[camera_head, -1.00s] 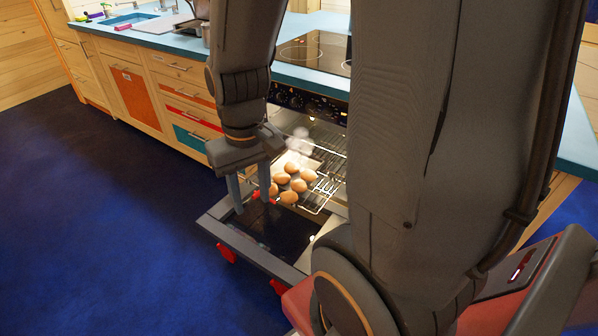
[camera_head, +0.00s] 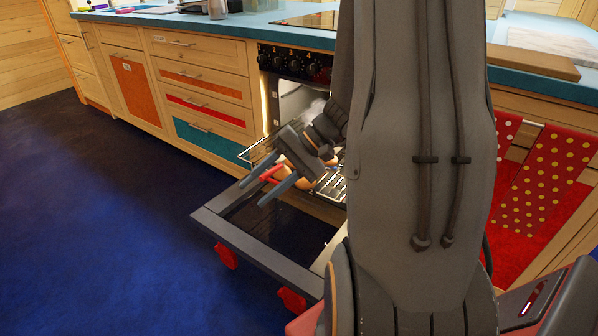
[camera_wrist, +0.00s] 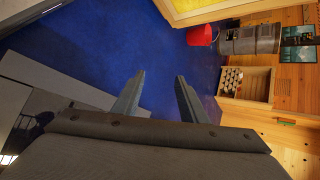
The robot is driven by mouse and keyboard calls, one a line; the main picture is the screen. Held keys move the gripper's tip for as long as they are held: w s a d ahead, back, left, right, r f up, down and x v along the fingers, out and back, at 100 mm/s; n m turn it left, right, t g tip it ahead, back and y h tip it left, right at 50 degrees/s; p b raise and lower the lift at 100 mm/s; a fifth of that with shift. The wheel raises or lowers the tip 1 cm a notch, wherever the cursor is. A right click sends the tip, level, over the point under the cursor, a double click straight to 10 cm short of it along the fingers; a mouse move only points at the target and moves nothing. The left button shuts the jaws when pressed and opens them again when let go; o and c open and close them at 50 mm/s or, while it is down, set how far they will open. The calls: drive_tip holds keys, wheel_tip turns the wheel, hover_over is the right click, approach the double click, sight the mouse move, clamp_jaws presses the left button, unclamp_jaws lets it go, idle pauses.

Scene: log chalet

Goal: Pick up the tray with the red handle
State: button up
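The tray is in the open oven in the head view, mostly hidden by my arm. Brown eggs (camera_head: 303,176) lie on it, and a short red handle (camera_head: 272,173) shows at its front. My gripper (camera_head: 251,196) is in front of the oven, above the lowered door, its fingers pointing down and left. The red handle appears between or just behind the fingers in the picture; I cannot tell the depth. In the wrist view my gripper (camera_wrist: 158,78) is open, with only blue floor between its fingers. The tray and handle do not show there.
The oven door (camera_head: 262,238) is lowered, with red mounts (camera_head: 226,256) at its outer edge. A wire rack (camera_head: 262,152) sticks out of the oven. Drawers (camera_head: 205,100) stand to the left, a red dotted cloth (camera_head: 545,175) to the right. Blue floor (camera_head: 110,220) is clear at left.

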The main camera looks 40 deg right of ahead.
drive_tip(key=w+d+f+m+t+b, duration=0.2)
drive_tip(key=w+d+f+t+b, duration=0.3)
drive_tip(key=w+d+f+b, duration=0.15)
drive_tip(key=m+t+h+b, duration=0.1)
drive_tip(key=m+t+b, duration=0.2)
drive_tip(key=t+b, duration=0.3)
approach(279, 169)
drive_tip(key=x, duration=0.3)
drive_tip(key=shift+g, duration=0.3)
drive_tip(key=shift+b+x, duration=1.75)
drive_tip(key=shift+x, duration=2.25)
drive_tip(key=shift+r, duration=0.15)
clamp_jaws()
